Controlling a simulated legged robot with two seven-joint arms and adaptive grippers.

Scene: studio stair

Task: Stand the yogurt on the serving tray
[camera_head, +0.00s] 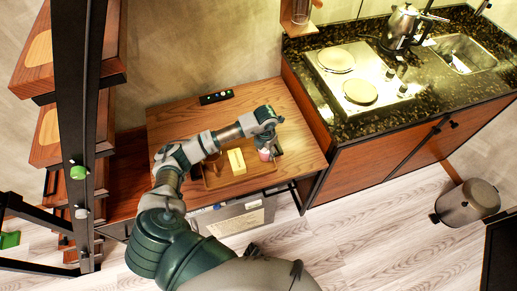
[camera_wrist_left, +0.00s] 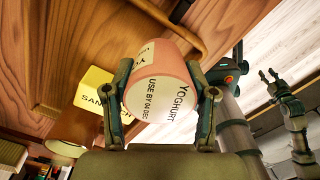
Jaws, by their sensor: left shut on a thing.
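The yogurt (camera_wrist_left: 163,80) is a pink tub with a white printed lid. My left gripper (camera_wrist_left: 165,98) is shut on it, one finger on each side. In the head view the left gripper (camera_head: 267,142) points down with the pink yogurt (camera_head: 265,154) below it, at the right end of the brown serving tray (camera_head: 213,183). I cannot tell whether the tub touches the tray. A yellow sandwich pack (camera_head: 236,161) stands on the tray, left of the yogurt. My right gripper (camera_wrist_left: 268,77) shows only in the left wrist view, open and empty.
The tray lies on a wooden table (camera_head: 170,122) with a black socket strip (camera_head: 216,97) at the back. A kitchen counter (camera_head: 375,120) with plates and a kettle (camera_head: 402,25) stands right. Wooden stairs with a black post (camera_head: 78,120) stand left. A bin (camera_head: 467,203) stands on the floor.

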